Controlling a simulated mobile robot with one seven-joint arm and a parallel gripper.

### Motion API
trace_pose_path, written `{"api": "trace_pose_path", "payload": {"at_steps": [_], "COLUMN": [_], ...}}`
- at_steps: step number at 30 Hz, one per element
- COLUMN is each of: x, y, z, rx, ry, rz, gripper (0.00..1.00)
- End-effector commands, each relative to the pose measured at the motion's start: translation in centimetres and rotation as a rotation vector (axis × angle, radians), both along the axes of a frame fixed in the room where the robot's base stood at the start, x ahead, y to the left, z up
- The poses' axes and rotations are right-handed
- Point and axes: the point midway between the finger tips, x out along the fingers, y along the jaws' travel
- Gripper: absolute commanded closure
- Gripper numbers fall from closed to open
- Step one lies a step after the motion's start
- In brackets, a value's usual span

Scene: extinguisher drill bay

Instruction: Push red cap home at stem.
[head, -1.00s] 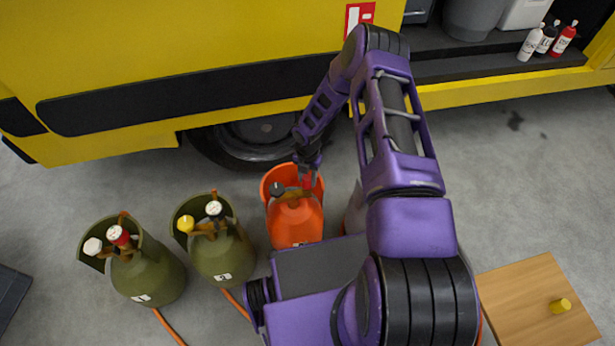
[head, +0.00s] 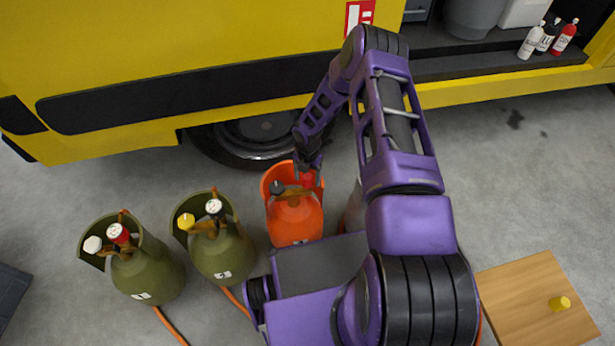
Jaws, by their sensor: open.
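An orange cylinder (head: 295,222) with a raised orange collar stands upright on the floor in the middle of the head view. A black cap (head: 277,187) sits on the left side of its valve. The red cap (head: 307,180) is at the right side of the valve, directly below my gripper (head: 308,170). My gripper points down over the red cap, and its fingers are dark and small in the picture. The fingers partly hide the cap. I cannot tell whether they touch it or how far it sits on its stem.
Two olive cylinders (head: 223,257) (head: 148,275) with capped valves stand to the left. A grey cylinder (head: 353,212) is mostly hidden behind my arm. A wooden table (head: 520,300) with a yellow cap (head: 559,303) is at lower right. A yellow vehicle (head: 200,50) spans the back.

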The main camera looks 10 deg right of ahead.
Motion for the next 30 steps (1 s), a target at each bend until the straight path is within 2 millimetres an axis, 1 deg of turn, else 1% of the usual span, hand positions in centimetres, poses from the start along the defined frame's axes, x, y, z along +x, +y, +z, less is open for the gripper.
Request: {"api": "trace_pose_path", "payload": {"at_steps": [2, 5, 8, 18, 21, 24, 27, 30], "x": [0.0, 0.1, 0.1, 0.1, 0.1, 0.1, 0.0, 0.0], "y": [0.0, 0.0, -0.1, -0.1, 0.0, -0.1, 0.0, 0.0], "z": [0.3, 1.3, 3.1, 11.4, 13.6, 15.3, 16.5, 17.1], "rx": [0.000, 0.000, 0.000, 0.000, 0.000, 0.000, 0.000, 0.001], "ry": [0.000, -0.002, -0.004, -0.004, -0.002, -0.002, -0.001, -0.001], "rz": [0.000, -0.001, -0.001, -0.001, 0.000, -0.001, -0.001, 0.000], "gripper": [0.25, 0.25, 0.25, 0.25, 0.25, 0.25, 0.25, 0.25]}}
